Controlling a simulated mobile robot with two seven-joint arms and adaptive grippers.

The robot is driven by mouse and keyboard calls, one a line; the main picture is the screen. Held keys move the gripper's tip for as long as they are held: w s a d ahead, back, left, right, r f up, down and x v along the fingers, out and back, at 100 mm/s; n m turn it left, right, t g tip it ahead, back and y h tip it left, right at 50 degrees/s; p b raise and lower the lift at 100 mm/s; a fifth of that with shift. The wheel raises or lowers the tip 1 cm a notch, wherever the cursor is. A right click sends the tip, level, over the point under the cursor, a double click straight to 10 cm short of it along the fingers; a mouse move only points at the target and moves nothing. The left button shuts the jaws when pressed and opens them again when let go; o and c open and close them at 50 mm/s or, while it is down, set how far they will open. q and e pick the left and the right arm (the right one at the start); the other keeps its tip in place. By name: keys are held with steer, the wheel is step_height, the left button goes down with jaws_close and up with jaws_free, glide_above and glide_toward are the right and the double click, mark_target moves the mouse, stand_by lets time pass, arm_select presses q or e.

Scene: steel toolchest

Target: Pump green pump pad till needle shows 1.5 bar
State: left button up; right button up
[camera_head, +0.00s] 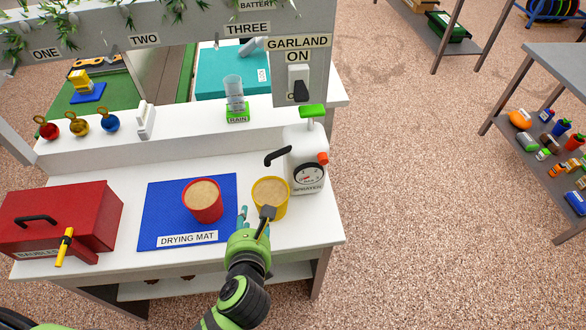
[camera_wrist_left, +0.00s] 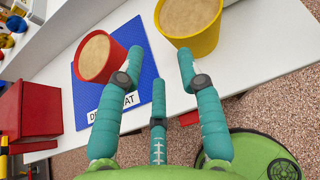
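The sprayer (camera_head: 305,150) is a white tank standing upright at the right end of the bench. The green pump pad (camera_head: 312,111) sits on its top, raised on a short stem. A round gauge (camera_head: 309,177) is on its front, but its needle is too small to read. My left gripper (camera_head: 255,218) is in front of the bench's yellow pot, below and left of the sprayer, apart from the pad. Its teal fingers are spread and empty in the left wrist view (camera_wrist_left: 160,72). The sprayer is outside that view. My right gripper is in neither view.
A yellow pot (camera_head: 270,197) stands directly beyond my left gripper, left of the sprayer. A red pot (camera_head: 203,201) stands on the blue drying mat (camera_head: 160,205). A red toolbox (camera_head: 70,215) is at left. A black nozzle (camera_head: 278,156) juts left from the sprayer.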

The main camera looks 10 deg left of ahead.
arm_select(q)
jaws_close()
stand_by(1.2)
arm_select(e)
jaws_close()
